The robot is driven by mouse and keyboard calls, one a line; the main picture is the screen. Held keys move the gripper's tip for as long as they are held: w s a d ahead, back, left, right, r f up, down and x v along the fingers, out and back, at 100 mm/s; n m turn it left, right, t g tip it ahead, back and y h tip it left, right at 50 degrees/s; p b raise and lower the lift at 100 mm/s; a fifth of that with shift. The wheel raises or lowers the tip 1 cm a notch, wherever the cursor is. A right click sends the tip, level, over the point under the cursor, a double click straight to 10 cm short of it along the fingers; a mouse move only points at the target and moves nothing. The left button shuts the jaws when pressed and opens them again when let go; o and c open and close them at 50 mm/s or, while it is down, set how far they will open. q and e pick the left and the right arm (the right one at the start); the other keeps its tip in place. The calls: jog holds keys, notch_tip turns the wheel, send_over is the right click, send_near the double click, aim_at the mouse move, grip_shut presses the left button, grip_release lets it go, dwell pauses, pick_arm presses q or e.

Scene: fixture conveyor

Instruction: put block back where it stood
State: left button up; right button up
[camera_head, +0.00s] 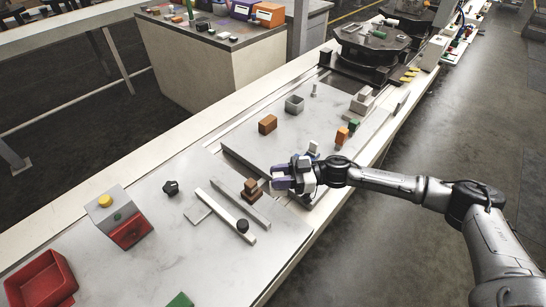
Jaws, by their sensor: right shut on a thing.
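My right gripper (277,178) reaches in from the right, low over the slab's near edge. Its purple-edged fingers point left and are shut on a small pale block, mostly hidden between them; its exact shape is hard to tell. A brown block (251,188) stands just left of the fingertips, by a grey metal strip, and looks apart from them. Another brown block (267,124) stands on the raised slab behind. An orange block (342,135) and a green block (354,125) stand to its right. My left gripper is not in view.
A raised pale slab (240,145) lies behind the gripper. On the front board are a long pale rail (226,212), a black knob (171,187), a box with a yellow button (105,202) and a red bin (40,280).

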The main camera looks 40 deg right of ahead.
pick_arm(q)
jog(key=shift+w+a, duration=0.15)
pick_arm(e)
jog(key=s+a+n+g+y, duration=0.2)
jog(key=s+n+g, duration=0.2)
jog(key=s+g, duration=0.2)
jog(key=shift+r+n+g, duration=0.25)
jog(key=shift+n+g, duration=0.05)
notch_tip(320, 180, down, 6)
jog(key=shift+d+f+b, duration=0.1)
jog(key=shift+f+b, duration=0.1)
jog(key=shift+b, duration=0.4)
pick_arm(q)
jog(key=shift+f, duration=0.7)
pick_arm(e)
jog(key=shift+f, duration=0.25)
